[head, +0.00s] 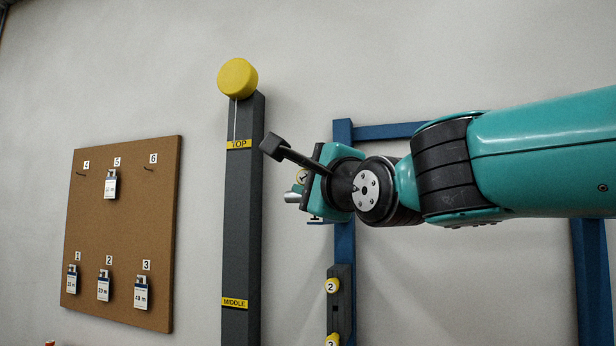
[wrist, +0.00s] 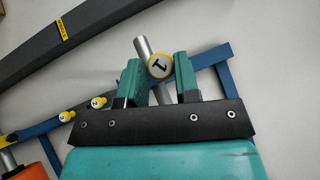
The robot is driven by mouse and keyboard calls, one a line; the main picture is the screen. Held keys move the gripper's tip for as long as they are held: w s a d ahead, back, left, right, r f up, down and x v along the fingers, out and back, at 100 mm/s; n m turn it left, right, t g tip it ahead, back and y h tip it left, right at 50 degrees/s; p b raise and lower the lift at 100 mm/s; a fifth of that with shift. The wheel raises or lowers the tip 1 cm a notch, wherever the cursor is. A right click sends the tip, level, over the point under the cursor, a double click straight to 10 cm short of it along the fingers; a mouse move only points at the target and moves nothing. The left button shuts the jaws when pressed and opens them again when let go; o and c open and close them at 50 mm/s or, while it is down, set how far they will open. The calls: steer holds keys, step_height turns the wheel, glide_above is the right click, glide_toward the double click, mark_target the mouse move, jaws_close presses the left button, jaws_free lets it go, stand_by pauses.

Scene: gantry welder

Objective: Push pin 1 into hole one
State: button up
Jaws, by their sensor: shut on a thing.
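Pin 1 (wrist: 143,47) is a grey metal rod with a round yellow tag marked 1 (wrist: 160,66). My gripper (wrist: 157,70) is shut on it, with the teal fingers on either side. In the head view my gripper (head: 306,187) is in front of the blue frame's left post, and the pin's silver end (head: 292,197) pokes out to its left. Much of the pin is hidden by my gripper in that view. I cannot make out hole one in either view.
A blue frame (head: 343,131) carries a dark strip (head: 342,318) with yellow tags 2 (head: 332,285) and 3 (head: 331,341). A dark column (head: 242,200) with a yellow cap (head: 237,78) stands left of my gripper. A corkboard (head: 130,220) with hanging tags is farther left.

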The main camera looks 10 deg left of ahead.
steer(key=shift+w+d, duration=0.1)
steer(key=shift+w, duration=0.65)
steer(key=shift+w+d+r, duration=0.1)
steer(key=shift+w, duration=0.05)
steer(key=o, duration=1.1)
steer(key=shift+w, duration=0.25)
steer(key=shift+s, duration=0.2)
steer(key=b+v, duration=0.9)
steer(key=v, duration=0.8)
steer(key=shift+s+b, duration=0.2)
steer(key=shift+b, duration=0.15)
